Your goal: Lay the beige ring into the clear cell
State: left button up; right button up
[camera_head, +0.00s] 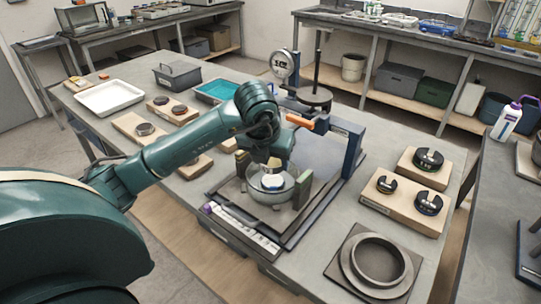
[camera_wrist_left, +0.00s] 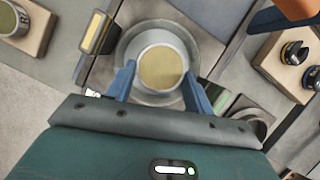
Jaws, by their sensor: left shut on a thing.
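In the head view my left gripper (camera_head: 273,171) points down over the clear cell (camera_head: 258,194), a round see-through bowl on the lever frame's base. In the left wrist view its two blue fingers (camera_wrist_left: 159,88) are shut on the beige ring (camera_wrist_left: 160,67), a pale-rimmed round piece with a tan face. In that view the ring lies within the outline of the wider cell (camera_wrist_left: 127,48). The ring also shows low in the head view (camera_head: 271,182). I cannot tell whether its underside touches the cell floor. My right gripper is not in view.
The frame's dark blue upright (camera_head: 353,150) and orange piece (camera_head: 299,121) rise close behind and right. Black weights (camera_head: 428,159) sit on wooden blocks at right. A large grey ring (camera_head: 377,262) lies at the front right.

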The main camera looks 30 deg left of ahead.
aim_at(271, 173)
pick_arm(q)
jog(key=shift+f+b, duration=1.3)
jog(key=shift+f, duration=0.3)
jog(key=shift+f+b, duration=0.4)
jog(key=shift+f, duration=0.05)
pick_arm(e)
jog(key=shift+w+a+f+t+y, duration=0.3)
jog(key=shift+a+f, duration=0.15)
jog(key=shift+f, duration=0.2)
pick_arm(q)
jog(key=shift+f+b, duration=0.15)
jog(key=shift+b, duration=0.2)
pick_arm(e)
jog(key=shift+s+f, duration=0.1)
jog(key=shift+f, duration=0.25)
pick_arm(q)
jog(key=o, duration=1.2)
jog(key=shift+c, duration=0.2)
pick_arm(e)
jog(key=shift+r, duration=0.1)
